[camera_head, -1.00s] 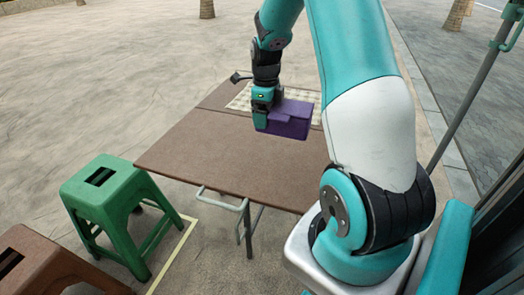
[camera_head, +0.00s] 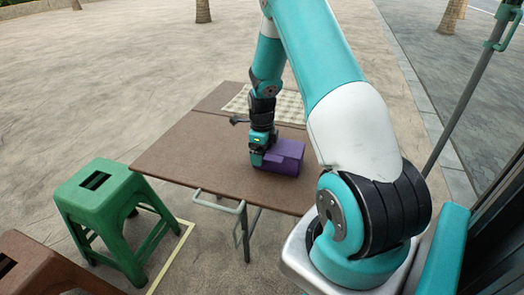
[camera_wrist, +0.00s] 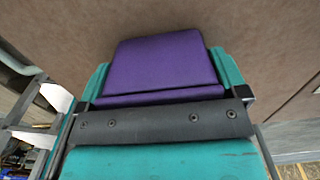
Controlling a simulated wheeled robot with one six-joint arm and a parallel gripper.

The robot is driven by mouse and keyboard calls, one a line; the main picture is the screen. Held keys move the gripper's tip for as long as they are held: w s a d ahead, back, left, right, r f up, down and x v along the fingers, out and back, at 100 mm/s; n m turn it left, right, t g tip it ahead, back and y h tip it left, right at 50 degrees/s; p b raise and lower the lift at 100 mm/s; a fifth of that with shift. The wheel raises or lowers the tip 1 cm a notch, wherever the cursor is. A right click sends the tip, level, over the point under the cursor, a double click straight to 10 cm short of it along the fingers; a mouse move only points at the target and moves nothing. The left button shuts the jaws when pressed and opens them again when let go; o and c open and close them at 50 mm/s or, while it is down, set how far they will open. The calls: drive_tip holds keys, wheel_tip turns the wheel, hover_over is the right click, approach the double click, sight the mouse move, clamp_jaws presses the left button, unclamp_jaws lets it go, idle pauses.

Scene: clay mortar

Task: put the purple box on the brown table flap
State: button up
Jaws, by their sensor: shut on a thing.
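The purple box (camera_head: 284,157) is in my gripper (camera_head: 258,158), over the near part of the brown table flap (camera_head: 190,155) in the head view. It looks very low over the brown surface; I cannot tell whether it touches. In the wrist view the purple box (camera_wrist: 160,65) sits between the two teal fingers of my gripper (camera_wrist: 160,82), which are shut on its sides. The brown surface (camera_wrist: 60,25) fills the view behind it. The box's lower side is hidden.
A checkered cloth (camera_head: 285,104) lies on the far part of the table. A green stool (camera_head: 105,200) and a brown stool (camera_head: 40,265) stand at the left. A metal pole (camera_head: 470,85) rises at the right. The flap's left part is bare.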

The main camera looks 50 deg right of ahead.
drive_tip(key=o, duration=0.8)
drive_tip(key=shift+f, duration=0.15)
drive_tip(key=shift+c, duration=0.2)
wheel_tip(320, 180, up, 12)
drive_tip(key=shift+r+p, duration=0.15)
drive_tip(key=shift+p, duration=0.25)
drive_tip(key=shift+a+r, duration=0.15)
drive_tip(key=shift+a, duration=0.1)
drive_tip(key=s+a+r+n+y, duration=0.1)
drive_tip(key=a+r+n, duration=0.3)
drive_tip(key=a+n, duration=0.35)
drive_tip(key=s+a+r+n+t, duration=0.1)
drive_tip(key=s+a+r+n, duration=0.15)
drive_tip(key=a+n, duration=0.45)
drive_tip(key=s+a+r+n+y, duration=0.1)
drive_tip(key=a+r+n, duration=0.35)
drive_tip(key=a, duration=0.45)
drive_tip(key=s+a+r+n+y, duration=0.1)
drive_tip(key=s+a+r+n, duration=0.1)
drive_tip(key=s+a+n, duration=0.4)
drive_tip(key=s+a+r+n+g+y, duration=0.1)
drive_tip(key=s+a+n, duration=0.6)
drive_tip(key=n, duration=0.6)
drive_tip(key=s, duration=0.2)
drive_tip(key=shift+s+r+n, duration=0.3)
drive_tip(key=shift+r, duration=0.1)
